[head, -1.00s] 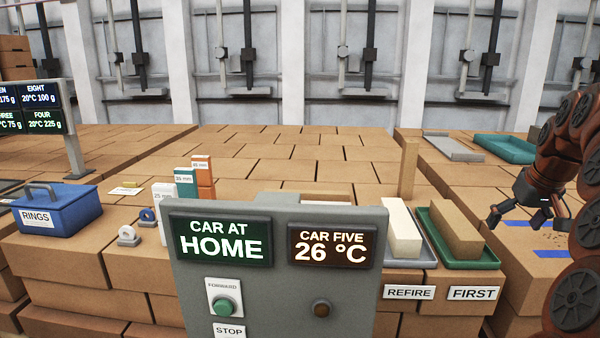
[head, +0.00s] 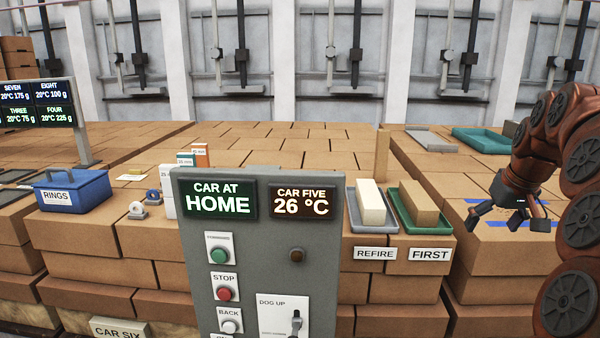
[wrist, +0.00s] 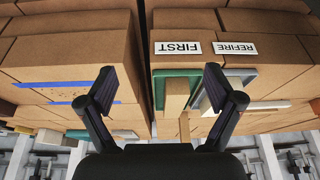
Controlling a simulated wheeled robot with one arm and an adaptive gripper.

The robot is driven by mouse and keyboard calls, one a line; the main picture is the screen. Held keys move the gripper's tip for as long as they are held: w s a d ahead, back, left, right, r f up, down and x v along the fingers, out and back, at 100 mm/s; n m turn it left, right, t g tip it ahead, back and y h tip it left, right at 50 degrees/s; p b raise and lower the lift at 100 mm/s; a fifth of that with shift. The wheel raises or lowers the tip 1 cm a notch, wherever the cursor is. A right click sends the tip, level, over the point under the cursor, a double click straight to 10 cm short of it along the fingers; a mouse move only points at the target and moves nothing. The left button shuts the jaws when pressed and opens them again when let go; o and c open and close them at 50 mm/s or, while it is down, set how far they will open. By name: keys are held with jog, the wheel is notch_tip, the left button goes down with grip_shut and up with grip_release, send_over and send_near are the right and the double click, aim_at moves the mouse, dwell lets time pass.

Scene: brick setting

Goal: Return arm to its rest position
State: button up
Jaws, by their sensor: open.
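My gripper (head: 507,219) is at the right of the head view, at the end of my reddish-brown arm. Its dark fingers are spread and empty, above the brick stack at the right with blue tape marks (head: 542,225). In the wrist view my gripper (wrist: 161,88) also shows open, with nothing between its fingers. That view is upside down and looks toward the trays labelled FIRST and REFIRE. A tan brick (head: 418,208) lies in the green FIRST tray (head: 434,229), and a cream brick (head: 370,203) lies in the grey REFIRE tray (head: 357,222).
A grey control panel (head: 262,245) stands in front, reading CAR AT HOME and CAR FIVE 26 °C. A blue RINGS box (head: 85,200) is at the left. A teal tray (head: 482,141) and a grey slab (head: 431,141) lie at the back right. The middle stack top is largely clear.

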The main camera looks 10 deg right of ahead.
jog(key=s+a+f+n+g+y, duration=0.1)
jog(key=s+a+f, duration=0.1)
jog(key=a, duration=0.6)
jog(key=s+a+f+n+g, duration=0.1)
jog(key=a+f, duration=0.2)
jog(key=a, duration=0.5)
jog(key=s+a+f+n+y, duration=0.1)
jog(key=s+a+f, duration=0.1)
jog(key=a, duration=0.6)
jog(key=s+a+f+g, duration=0.1)
jog(key=s+a+f, duration=0.3)
jog(key=s, duration=0.3)
jog(key=s+a+f+g, duration=0.1)
jog(key=s+a+f, duration=0.2)
jog(key=s, duration=0.3)
jog(key=s+a+f+g+h, duration=0.1)
jog(key=s+a+f, duration=0.3)
jog(key=s, duration=0.3)
jog(key=shift+s+a+f+g, duration=0.3)
jog(key=shift+s+f+g, duration=0.05)
jog(key=shift+g, duration=0.05)
